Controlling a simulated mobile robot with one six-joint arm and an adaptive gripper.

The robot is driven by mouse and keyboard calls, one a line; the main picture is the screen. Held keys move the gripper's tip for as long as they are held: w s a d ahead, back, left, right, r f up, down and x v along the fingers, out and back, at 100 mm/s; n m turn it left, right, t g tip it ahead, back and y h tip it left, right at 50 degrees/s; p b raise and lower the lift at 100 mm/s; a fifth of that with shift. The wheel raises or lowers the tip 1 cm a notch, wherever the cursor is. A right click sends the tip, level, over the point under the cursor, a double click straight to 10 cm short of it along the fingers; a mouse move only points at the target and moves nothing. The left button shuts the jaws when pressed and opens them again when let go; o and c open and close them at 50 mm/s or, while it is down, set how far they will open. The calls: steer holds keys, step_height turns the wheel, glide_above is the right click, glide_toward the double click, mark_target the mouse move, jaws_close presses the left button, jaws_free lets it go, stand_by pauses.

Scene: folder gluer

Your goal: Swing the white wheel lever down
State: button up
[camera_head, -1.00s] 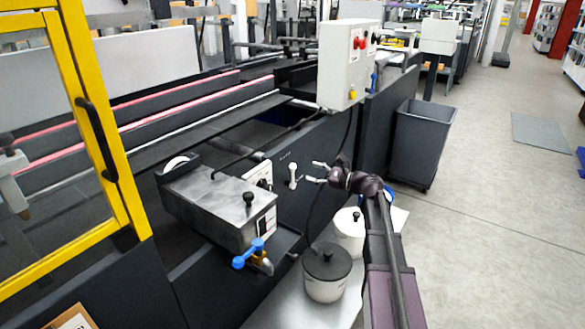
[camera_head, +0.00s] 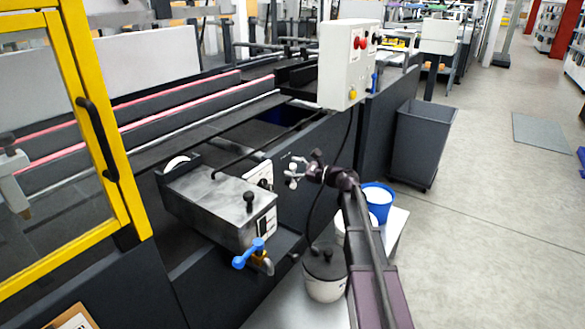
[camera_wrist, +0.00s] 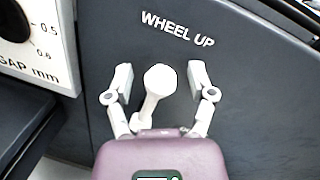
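The white wheel lever (camera_wrist: 158,82) shows in the wrist view on a dark panel, its round knob up and its stem running down and slightly left. The words "WHEEL UP" are printed above it. My gripper (camera_wrist: 158,80) is open, with one pale finger on each side of the knob and a gap on both sides. In the head view my gripper (camera_head: 293,172) is at the dark machine panel, right of the metal glue box, and its fingers largely hide the lever.
A metal glue box (camera_head: 215,200) with a blue-handled valve (camera_head: 250,254) juts out left of my gripper. Below stand a lidded pot (camera_head: 326,275) and a blue-rimmed bucket (camera_head: 378,202) on a pale platform. A control box (camera_head: 345,65) is above. A grey bin (camera_head: 420,145) stands right.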

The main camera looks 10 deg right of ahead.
jaws_close()
steer(key=shift+a, duration=0.15)
